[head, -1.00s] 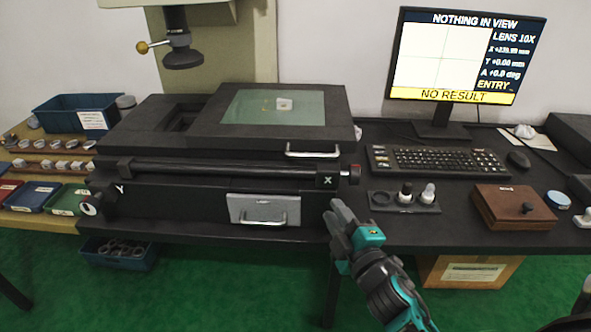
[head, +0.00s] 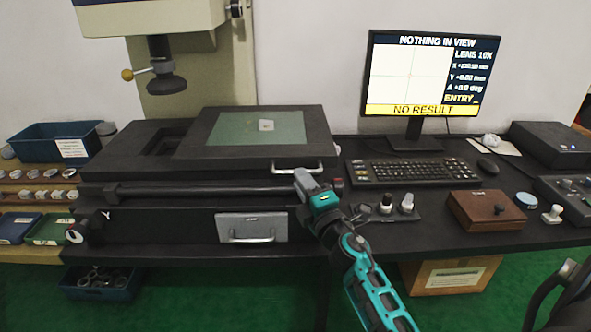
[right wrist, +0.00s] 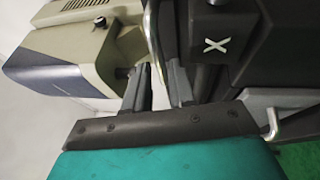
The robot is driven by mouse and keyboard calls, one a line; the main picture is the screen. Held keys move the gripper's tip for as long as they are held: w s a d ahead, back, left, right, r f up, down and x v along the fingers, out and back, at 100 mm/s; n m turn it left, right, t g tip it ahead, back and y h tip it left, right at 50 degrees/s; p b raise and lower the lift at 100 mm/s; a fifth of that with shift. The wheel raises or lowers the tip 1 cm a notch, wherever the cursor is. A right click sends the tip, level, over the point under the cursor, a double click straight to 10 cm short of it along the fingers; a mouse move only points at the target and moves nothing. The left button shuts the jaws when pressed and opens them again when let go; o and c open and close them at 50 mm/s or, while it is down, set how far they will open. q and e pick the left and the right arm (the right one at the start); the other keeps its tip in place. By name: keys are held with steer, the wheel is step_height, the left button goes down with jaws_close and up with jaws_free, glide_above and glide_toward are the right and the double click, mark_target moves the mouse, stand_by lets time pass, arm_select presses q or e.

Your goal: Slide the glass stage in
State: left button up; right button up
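The glass stage (head: 257,128) is a dark sliding frame around a greenish glass plate. It sits on the measuring machine's bed, to the right of the lens column. A small pale part (head: 266,125) lies on the glass. The stage's silver handle (head: 285,171) is on its front edge. My right gripper (head: 304,178) is at the right end of this handle. In the right wrist view the fingers (right wrist: 160,88) stand apart, with a thin grey bar, apparently the handle, running down towards the gap. Contact cannot be told. My left gripper is not in view.
The lens (head: 166,84) hangs over the bed's left part. The X knob block (right wrist: 216,45) is close beside my right fingers. Below is a drawer plate with its own handle (head: 252,238). A keyboard (head: 410,171), lens holder and wooden box (head: 487,210) stand to the right.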

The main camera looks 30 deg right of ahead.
steer(key=shift+x, duration=2)
jaws_close()
steer(key=shift+f, duration=0.1)
